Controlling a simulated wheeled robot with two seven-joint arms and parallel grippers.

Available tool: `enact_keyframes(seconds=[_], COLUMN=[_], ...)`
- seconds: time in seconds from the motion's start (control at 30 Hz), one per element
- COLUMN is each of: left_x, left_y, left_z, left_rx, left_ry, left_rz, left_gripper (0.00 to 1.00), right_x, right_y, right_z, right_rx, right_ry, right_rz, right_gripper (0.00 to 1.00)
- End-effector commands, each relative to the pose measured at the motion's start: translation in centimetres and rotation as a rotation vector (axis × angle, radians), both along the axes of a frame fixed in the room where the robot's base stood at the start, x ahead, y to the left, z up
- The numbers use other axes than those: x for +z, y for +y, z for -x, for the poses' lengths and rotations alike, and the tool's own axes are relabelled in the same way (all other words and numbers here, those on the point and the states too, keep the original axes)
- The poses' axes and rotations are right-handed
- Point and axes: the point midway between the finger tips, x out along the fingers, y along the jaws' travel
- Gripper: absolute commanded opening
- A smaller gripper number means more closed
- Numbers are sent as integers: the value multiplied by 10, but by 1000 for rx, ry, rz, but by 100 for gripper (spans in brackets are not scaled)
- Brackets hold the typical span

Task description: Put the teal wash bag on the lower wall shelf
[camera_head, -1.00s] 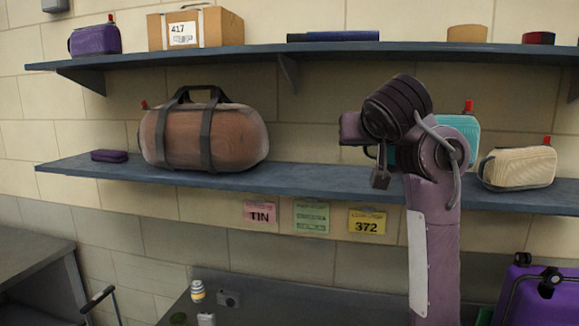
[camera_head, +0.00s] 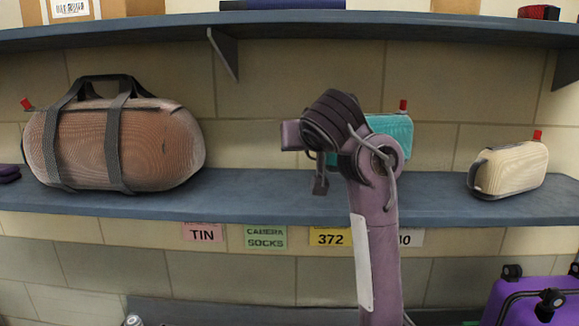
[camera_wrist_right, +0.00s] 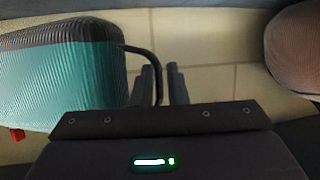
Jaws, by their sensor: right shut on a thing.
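The teal wash bag (camera_head: 392,131) shows partly behind my right arm in the head view, in front of the back wall at the height of the lower wall shelf (camera_head: 255,190). Its underside is hidden, so I cannot tell whether it touches the shelf. In the right wrist view the bag (camera_wrist_right: 65,80) is at the left, with a dark top strip, a red tag and a dark handle loop. My right gripper (camera_wrist_right: 160,85) is shut on this handle. My left gripper is not in view.
On the lower shelf, a brown duffel bag (camera_head: 85,145) stands left and a cream bag (camera_head: 512,168) right, with bare shelf between. The upper shelf (camera_head: 300,30) runs above. Several labels, including a yellow one (camera_head: 330,237), hang below. A purple suitcase (camera_head: 530,300) is at lower right.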

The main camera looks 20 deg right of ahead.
Motion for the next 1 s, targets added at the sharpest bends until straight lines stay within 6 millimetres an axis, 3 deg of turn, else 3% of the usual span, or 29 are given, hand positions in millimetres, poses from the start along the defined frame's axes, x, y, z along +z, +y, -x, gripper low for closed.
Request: enact_keyframes(seconds=[0.17,0.27,0.5,0.73,0.77,0.8,0.9,1.0], left_x=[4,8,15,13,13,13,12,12], left_y=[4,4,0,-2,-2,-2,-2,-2], left_z=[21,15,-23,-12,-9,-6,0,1], left_rx=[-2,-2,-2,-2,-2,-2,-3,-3], left_ry=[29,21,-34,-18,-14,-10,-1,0], left_rz=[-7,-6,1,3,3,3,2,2], left_gripper=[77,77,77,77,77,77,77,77], right_x=[-16,-30,-54,-54,-56,-56,-55,-55], right_y=[-1,-1,-1,0,0,0,-1,-1], right_z=[0,0,1,0,0,0,0,0], right_rx=[0,0,0,0,-1,-1,-1,-1], right_ry=[0,2,-1,-3,0,0,0,0], right_rz=[5,5,4,2,-1,-1,-1,-1], right_gripper=[0,0,0,0,14,20,33,35])
